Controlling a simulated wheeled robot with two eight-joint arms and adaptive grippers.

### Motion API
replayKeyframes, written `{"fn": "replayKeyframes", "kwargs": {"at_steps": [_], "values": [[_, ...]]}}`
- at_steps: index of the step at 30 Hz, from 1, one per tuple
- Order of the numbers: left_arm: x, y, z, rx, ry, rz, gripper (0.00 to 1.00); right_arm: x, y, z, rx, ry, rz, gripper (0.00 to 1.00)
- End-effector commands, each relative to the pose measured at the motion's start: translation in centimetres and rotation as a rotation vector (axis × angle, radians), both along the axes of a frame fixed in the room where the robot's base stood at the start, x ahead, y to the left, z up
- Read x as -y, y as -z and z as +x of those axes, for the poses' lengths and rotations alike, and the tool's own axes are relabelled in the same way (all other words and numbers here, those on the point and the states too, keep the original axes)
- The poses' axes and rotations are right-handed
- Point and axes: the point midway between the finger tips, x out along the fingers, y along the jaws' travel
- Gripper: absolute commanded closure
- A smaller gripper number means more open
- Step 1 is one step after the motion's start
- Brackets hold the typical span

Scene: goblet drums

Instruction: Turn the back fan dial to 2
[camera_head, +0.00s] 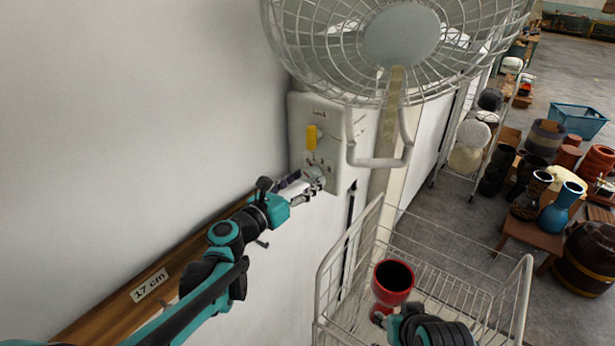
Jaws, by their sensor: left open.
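The fan control box (369,135) is a pale box on the white wall. A yellow knob (311,137) sits upright on its left face. Below it is a grey round dial (316,175), partly hidden by my gripper; I cannot read its setting. My left gripper (309,186) is open, with its fingers right at this grey dial; I cannot tell whether they touch it.
A caged fan (402,36) with a handle loop (379,162) hangs in front of the box. A wire cart (523,295) below holds a red goblet drum (393,276). A wooden rail (112,306) runs along the wall. Several drums stand at right.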

Motion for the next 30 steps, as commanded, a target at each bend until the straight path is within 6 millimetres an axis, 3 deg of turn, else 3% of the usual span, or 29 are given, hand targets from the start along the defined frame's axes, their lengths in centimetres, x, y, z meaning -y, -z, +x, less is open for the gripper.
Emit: {"fn": "replayKeyframes", "kwargs": {"at_steps": [12,18,30], "values": [[0.7,0.04,0.81,0.001,0.001,0.001,0.46,0.0,-0.14,-0.01,0.0,0.0,0.0,0.64],[0.69,0.04,0.82,0.001,0.0,0.001,0.94,0.0,-0.14,0.0,0.0,0.0,0.0,0.64],[0.67,0.05,0.81,0.032,0.0,0.044,0.94,0.0,0.12,-0.01,0.0,0.0,0.0,0.64]]}}
